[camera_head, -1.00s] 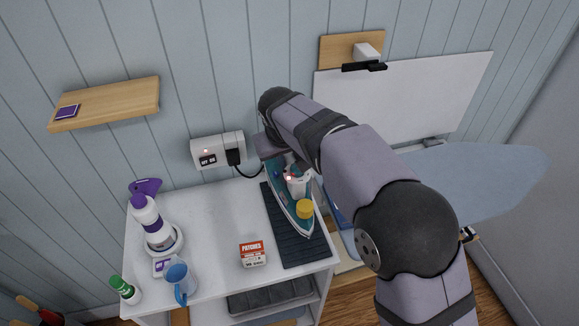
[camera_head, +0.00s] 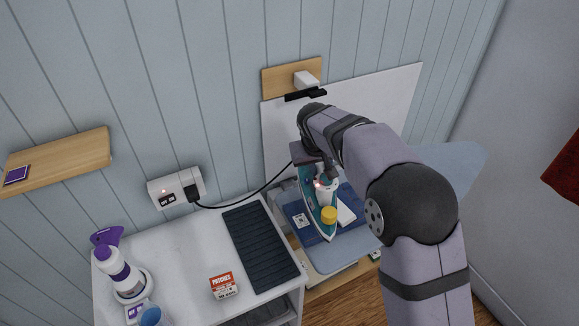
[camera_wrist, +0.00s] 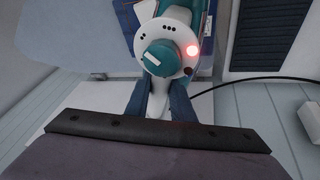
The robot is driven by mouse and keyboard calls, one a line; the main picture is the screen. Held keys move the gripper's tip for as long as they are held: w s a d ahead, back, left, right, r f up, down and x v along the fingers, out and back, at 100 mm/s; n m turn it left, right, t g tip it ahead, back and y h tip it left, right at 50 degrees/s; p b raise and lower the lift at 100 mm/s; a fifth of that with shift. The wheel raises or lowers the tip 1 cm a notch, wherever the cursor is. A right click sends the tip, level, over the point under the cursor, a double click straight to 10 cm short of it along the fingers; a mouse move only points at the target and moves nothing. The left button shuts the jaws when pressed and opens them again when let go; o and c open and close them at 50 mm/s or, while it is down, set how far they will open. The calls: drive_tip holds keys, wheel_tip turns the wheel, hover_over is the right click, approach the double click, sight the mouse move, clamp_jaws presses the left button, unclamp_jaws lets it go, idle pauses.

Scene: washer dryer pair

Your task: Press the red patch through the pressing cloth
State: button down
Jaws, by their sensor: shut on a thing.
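My gripper (camera_head: 322,172) is shut on the handle of a teal and white iron (camera_head: 310,203); the wrist view shows the fingers (camera_wrist: 158,100) on either side of the handle and a lit red light on the iron (camera_wrist: 165,50). In the head view the iron appears over dark blue fabric (camera_head: 352,196) on the pale blue ironing board (camera_head: 440,163). I cannot tell whether it touches the fabric. A white piece (camera_head: 346,214), perhaps the pressing cloth, shows right beside the iron. I cannot make out the red patch.
The iron's cord (camera_head: 240,205) runs to a wall socket (camera_head: 175,189). A dark ribbed mat (camera_head: 260,247) lies bare on the white top. A patches box (camera_head: 224,286), a spray bottle (camera_head: 118,270) and a blue mug (camera_head: 152,315) stand there too. A white panel (camera_head: 385,105) leans behind.

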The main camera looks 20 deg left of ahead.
drive_tip(key=w+d+m+p, duration=0.1)
drive_tip(key=w+d+p, duration=0.1)
drive_tip(key=w+d, duration=0.35)
drive_tip(key=shift+w+a+r+n+y, duration=0.15)
drive_tip(key=shift+a+n+y, duration=0.4)
drive_tip(key=shift+n, duration=0.7)
drive_tip(key=shift+w+a+r+n+y, duration=0.1)
drive_tip(key=shift+a+n+y, duration=0.15)
drive_tip(key=shift+a+n, duration=0.75)
drive_tip(key=shift+d+n, duration=0.25)
drive_tip(key=shift+n, duration=0.1)
drive_tip(key=shift+f, duration=0.15)
drive_tip(key=shift+f+b, duration=2.75)
drive_tip(key=shift+f, duration=0.65)
drive_tip(key=shift+f+b, duration=0.35)
drive_tip(key=shift+f, duration=0.25)
drive_tip(key=shift+s+d+f, duration=0.1)
drive_tip(key=shift+s+f, duration=0.1)
drive_tip(key=shift+f, duration=0.05)
idle(0.5)
